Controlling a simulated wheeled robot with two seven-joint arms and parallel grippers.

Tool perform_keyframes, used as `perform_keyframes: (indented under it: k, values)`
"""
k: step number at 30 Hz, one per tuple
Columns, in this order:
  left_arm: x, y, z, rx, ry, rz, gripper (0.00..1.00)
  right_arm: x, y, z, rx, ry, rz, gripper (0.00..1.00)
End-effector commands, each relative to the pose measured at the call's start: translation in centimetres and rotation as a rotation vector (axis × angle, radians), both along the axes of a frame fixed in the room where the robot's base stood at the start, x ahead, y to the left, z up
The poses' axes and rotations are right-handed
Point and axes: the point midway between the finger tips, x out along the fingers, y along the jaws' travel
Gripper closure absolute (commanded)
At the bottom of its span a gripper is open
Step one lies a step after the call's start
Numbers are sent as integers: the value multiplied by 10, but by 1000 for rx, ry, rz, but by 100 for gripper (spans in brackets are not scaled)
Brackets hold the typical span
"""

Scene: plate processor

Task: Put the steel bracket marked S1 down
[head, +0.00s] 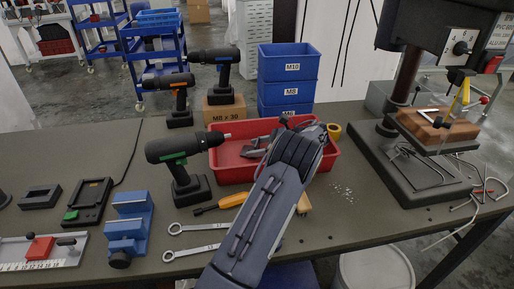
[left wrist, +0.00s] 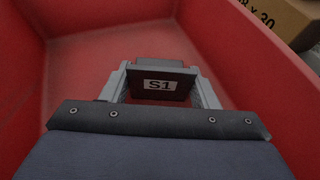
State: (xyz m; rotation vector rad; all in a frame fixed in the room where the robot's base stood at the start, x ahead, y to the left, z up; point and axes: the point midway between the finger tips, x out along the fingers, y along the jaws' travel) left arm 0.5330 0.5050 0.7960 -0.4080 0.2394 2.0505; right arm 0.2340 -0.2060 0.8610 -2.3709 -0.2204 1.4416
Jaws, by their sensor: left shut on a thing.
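The steel bracket marked S1 (left wrist: 160,86) is a dark block with a white S1 label, seen in the left wrist view. My left gripper (left wrist: 160,92) is shut on it, with one grey finger on each side. The gripper (head: 258,147) is over the inside of the red tray (head: 232,174) in the head view, partly hidden by my arm. The tray's red walls and floor (left wrist: 60,85) surround the bracket in the wrist view. I cannot tell whether the bracket touches the tray floor. My right gripper is not in view.
Blue bins (head: 288,65) and a cardboard box (head: 224,108) stand behind the tray. A green-marked drill (head: 182,165) stands left of it, with wrenches (head: 195,228) in front. A drill press (head: 410,170) stands at the right.

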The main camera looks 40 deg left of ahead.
Motion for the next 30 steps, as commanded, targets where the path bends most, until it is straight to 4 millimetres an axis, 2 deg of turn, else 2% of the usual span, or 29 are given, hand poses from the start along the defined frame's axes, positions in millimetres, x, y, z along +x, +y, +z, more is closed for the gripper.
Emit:
perform_keyframes:
  k: [4, 5, 9, 20, 23, 30]
  values:
    - [0, 0, -2, 1, 0, 0, 76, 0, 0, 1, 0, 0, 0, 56]
    - [0, 0, -3, 0, 0, 0, 43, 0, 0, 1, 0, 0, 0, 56]
    - [0, 0, -3, 0, 0, 0, 25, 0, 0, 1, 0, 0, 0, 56]
    - [0, -1, 1, 1, -1, -1, 24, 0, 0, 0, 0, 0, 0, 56]
    - [7, -11, 6, 1, -1, -3, 24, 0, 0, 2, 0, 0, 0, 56]
    - [30, -52, 26, 1, -2, -5, 24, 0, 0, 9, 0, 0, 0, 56]
